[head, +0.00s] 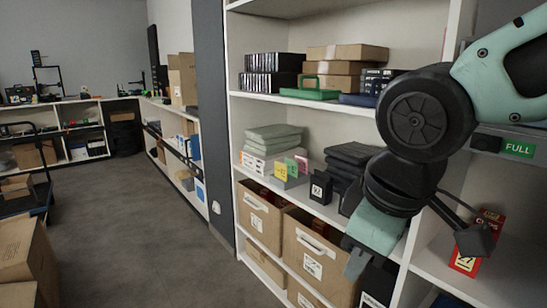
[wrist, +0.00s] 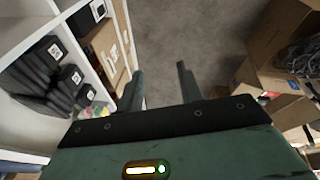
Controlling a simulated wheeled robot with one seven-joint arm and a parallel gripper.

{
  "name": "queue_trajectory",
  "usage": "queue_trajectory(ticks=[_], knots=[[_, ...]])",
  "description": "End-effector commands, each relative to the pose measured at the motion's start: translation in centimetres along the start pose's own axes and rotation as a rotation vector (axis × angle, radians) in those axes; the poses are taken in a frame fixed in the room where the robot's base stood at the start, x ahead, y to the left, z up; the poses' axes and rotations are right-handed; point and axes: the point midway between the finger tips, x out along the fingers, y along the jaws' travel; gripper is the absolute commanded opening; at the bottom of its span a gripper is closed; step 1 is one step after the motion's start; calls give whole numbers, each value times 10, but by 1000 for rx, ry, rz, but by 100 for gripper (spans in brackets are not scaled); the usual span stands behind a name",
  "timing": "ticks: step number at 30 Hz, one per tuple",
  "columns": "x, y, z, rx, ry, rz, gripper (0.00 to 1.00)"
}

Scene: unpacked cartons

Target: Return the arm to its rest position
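My gripper (wrist: 158,88) shows in the wrist view with its two dark green fingers apart and bare floor between them. It is open and empty. In the head view my gripper (head: 357,262) points downward in front of the right-hand shelf unit (head: 234,128), at the height of the brown bins. My forearm comes in from the upper right and hides part of the shelves. In that view I can make out one finger clearly.
Brown bins (head: 309,257) stand low in the shelf unit, left of my gripper. A red box (head: 465,262) stands right of it on a shelf. Cartons (head: 20,260) stand at the lower left; an open carton (wrist: 268,85) shows in the wrist view. The floor (head: 150,215) between is clear.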

Motion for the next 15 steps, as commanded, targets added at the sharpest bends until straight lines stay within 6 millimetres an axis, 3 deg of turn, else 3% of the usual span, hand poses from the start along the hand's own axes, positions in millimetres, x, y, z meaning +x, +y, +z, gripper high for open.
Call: queue_trajectory(ticks=[3,9,15], knots=[[31,-39,41,90,-87,-93,36],[62,-88,106,245,-228,-192,36],[16,-79,93,255,-225,-192,36]])
